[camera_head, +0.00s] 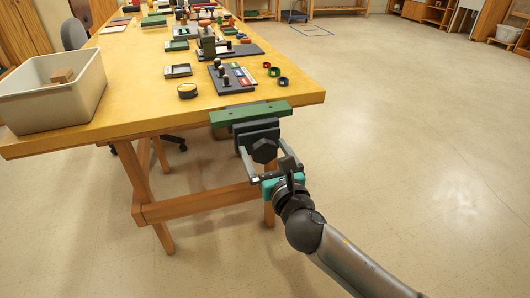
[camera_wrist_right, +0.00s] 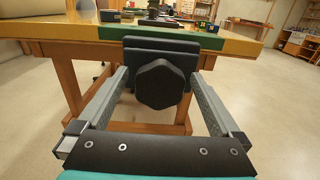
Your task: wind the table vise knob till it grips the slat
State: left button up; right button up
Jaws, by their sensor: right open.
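The table vise (camera_head: 256,131) is a dark grey block at the near end of the wooden table. Its dark six-sided knob (camera_head: 264,151) faces me and shows large in the right wrist view (camera_wrist_right: 160,85). A long green bar (camera_head: 250,113), apparently the slat, lies along the table edge behind the dark jaw. I cannot see whether the jaw touches it. My right gripper (camera_head: 261,146) is open, with one finger on each side of the knob. The wrist view shows gaps between the fingers and the knob. My left gripper is out of view.
A cream bin (camera_head: 50,100) with a wooden block stands on the table's left corner. A dark board with knobbed pieces (camera_head: 232,78), small round containers and other items lie behind the vise. The table leg and crossbar (camera_head: 200,203) are below. The floor to the right is clear.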

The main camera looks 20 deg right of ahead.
jog(key=shift+w, duration=0.1)
jog(key=shift+c, duration=0.4)
jog(key=c, duration=1.3)
